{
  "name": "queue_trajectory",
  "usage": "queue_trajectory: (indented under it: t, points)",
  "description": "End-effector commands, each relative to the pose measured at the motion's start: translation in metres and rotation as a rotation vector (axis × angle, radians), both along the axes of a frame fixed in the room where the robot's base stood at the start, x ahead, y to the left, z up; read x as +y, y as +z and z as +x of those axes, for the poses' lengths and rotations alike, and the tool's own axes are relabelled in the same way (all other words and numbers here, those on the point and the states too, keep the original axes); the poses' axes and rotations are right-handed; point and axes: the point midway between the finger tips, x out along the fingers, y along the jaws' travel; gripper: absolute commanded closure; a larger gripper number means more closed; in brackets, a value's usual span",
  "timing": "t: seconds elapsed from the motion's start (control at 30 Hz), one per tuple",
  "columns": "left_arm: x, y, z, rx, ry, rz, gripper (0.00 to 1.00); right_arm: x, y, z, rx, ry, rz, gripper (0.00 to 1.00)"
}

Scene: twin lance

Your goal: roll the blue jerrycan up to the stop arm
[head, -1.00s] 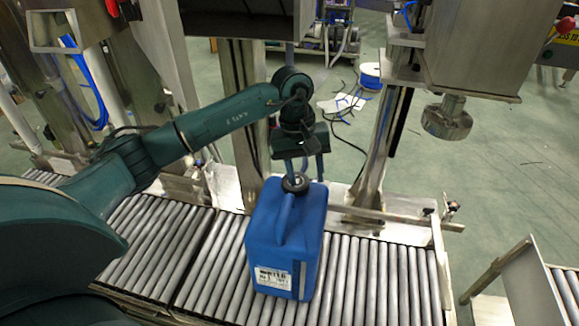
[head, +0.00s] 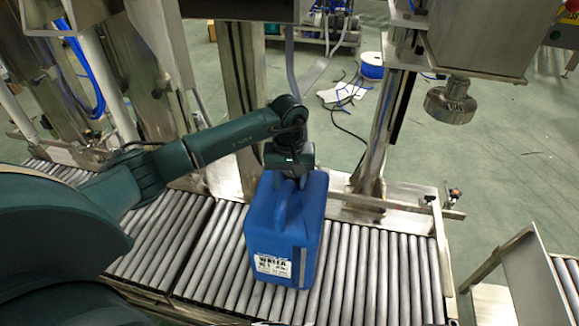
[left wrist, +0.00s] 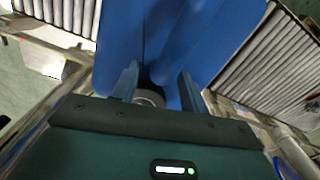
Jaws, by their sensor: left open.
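The blue jerrycan (head: 284,240) stands upright on the roller conveyor (head: 347,275), its white label facing me. My left gripper (head: 291,172) is at the top far side of the jerrycan, behind its handle, and hides the cap in the head view. In the left wrist view, the open fingers (left wrist: 158,88) reach down on either side of the dark cap (left wrist: 150,94), with the blue body (left wrist: 205,35) beyond. I cannot tell whether they touch it. A metal bar (head: 436,235) crosses the conveyor's right end, apart from the jerrycan; it looks like the stop arm. My right gripper is out of view.
Bare rollers lie between the jerrycan and the crossing bar. A rail (head: 395,208) runs along the far side, with steel posts (head: 386,130) behind it. A round metal head (head: 450,103) hangs above the far right. A separate metal chute (head: 540,275) stands at right.

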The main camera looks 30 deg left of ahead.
Motion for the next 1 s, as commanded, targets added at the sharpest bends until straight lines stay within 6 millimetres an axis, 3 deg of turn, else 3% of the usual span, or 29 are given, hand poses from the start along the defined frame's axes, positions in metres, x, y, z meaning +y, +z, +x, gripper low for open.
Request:
queue_trajectory:
  t: [0.17, 0.43, 1.0]
  points:
    - [-0.0008, -0.0105, 0.0000, 0.000, -0.001, -0.002, 0.56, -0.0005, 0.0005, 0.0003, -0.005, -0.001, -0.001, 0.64]
    - [-0.0005, -0.0114, 0.0000, 0.000, 0.000, -0.001, 0.56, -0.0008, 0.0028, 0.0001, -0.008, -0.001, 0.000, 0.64]
    - [-0.0004, -0.0110, 0.0001, 0.000, 0.000, -0.001, 1.00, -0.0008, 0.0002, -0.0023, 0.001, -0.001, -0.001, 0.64]
